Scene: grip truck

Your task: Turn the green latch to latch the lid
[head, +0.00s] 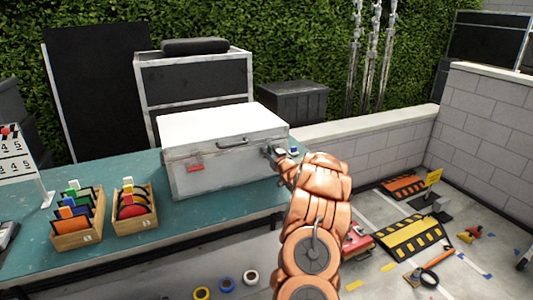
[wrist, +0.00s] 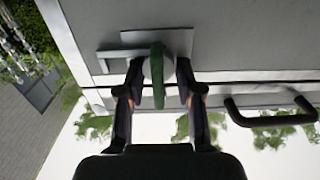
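A white case (head: 222,125) with a shut-looking lid stands on the teal table. A red latch (head: 195,167) shows at the left of its front and a dark handle (head: 232,143) near the middle. The handle shows in the wrist view (wrist: 270,120) to the right. The green latch (wrist: 157,75) shows in the wrist view as an upright bar on a round base, beside the lid seam. My gripper (wrist: 159,80) is open, with one finger on each side of the green latch and small gaps seen. In the head view my gripper (head: 279,153) is at the case's right front, and the latch is hidden.
Two wooden boxes (head: 79,238) (head: 135,223) with coloured items stand left on the teal table (head: 200,220). A low block wall (head: 365,145) is behind my arm. Tape rolls (head: 227,285) and a yellow-black ramp (head: 412,236) lie on the floor.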

